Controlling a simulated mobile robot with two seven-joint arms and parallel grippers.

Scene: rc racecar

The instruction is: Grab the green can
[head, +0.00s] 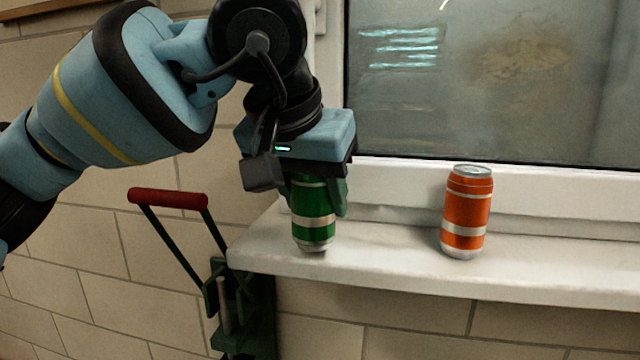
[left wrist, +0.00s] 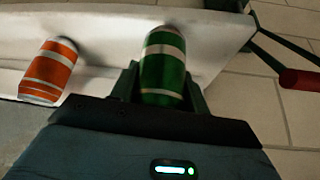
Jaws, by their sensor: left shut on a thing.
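The green can (head: 313,220) with pale bands is upright at the left end of the white windowsill. My left gripper (head: 318,200) comes down on it from above and is shut on its upper part. In the left wrist view, the green can (left wrist: 163,70) sits between the two fingers (left wrist: 160,85). The can's top is hidden by the gripper in the head view. I cannot tell whether its base touches the sill. My right gripper is not in view.
An orange can (head: 466,212) stands upright on the sill (head: 560,272) to the right, apart from the gripper; it also shows in the left wrist view (left wrist: 50,70). A dark green frame with a red handle (head: 168,198) stands left of the sill. A window (head: 490,80) is behind.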

